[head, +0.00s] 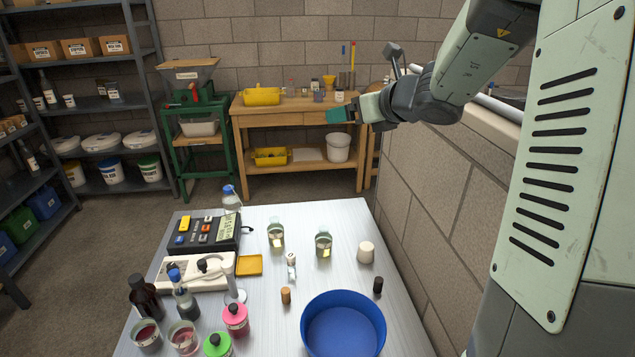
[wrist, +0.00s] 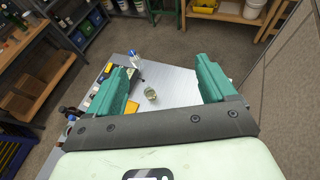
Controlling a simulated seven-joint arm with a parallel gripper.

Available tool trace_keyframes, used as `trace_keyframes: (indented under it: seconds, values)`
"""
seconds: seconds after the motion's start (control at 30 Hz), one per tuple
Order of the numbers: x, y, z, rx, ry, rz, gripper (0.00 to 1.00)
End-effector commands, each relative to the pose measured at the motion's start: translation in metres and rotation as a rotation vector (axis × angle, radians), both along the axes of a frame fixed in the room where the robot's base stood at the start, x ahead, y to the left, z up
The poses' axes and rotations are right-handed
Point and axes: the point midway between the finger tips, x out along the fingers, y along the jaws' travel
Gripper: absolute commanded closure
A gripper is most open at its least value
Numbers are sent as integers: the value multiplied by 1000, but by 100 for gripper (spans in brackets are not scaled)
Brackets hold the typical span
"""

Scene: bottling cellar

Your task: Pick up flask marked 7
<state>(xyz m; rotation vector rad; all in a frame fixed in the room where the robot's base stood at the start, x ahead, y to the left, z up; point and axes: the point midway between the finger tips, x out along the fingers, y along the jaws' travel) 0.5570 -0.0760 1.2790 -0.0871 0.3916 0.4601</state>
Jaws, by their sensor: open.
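Two small glass flasks with pale yellow liquid stand upright on the metal table, a left flask (head: 276,237) and a right flask (head: 323,244). I cannot read a number on either. The wrist view shows one flask (wrist: 151,95) between the fingers' outlines, well beyond them; I cannot tell which one it is. My gripper (head: 338,115) is raised high above and beyond the table's far right, apart from everything. Its two teal fingers are spread with nothing between them, as the wrist view also shows (wrist: 168,76).
A blue bowl (head: 343,325), white stopper (head: 366,252), small vial (head: 292,266), cork (head: 286,296) and black cap (head: 378,285) surround the flasks. A meter (head: 204,232), wash bottle (head: 231,199) and several jars crowd the left. A block wall (head: 440,190) borders the right.

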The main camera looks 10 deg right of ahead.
Motion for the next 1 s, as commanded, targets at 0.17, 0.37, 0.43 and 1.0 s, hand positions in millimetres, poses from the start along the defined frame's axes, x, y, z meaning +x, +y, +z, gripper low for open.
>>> trace_keyframes:
  seconds: [0.17, 0.37, 0.43, 1.0]
  values:
    - [-2, 2, -132, 15, 21, 0, 16]
    - [-1, 2, -251, 8, 9, 1, 16]
    - [-1, 1, -286, 6, 5, 1, 16]
    - [31, 16, -385, -4, -9, 5, 16]
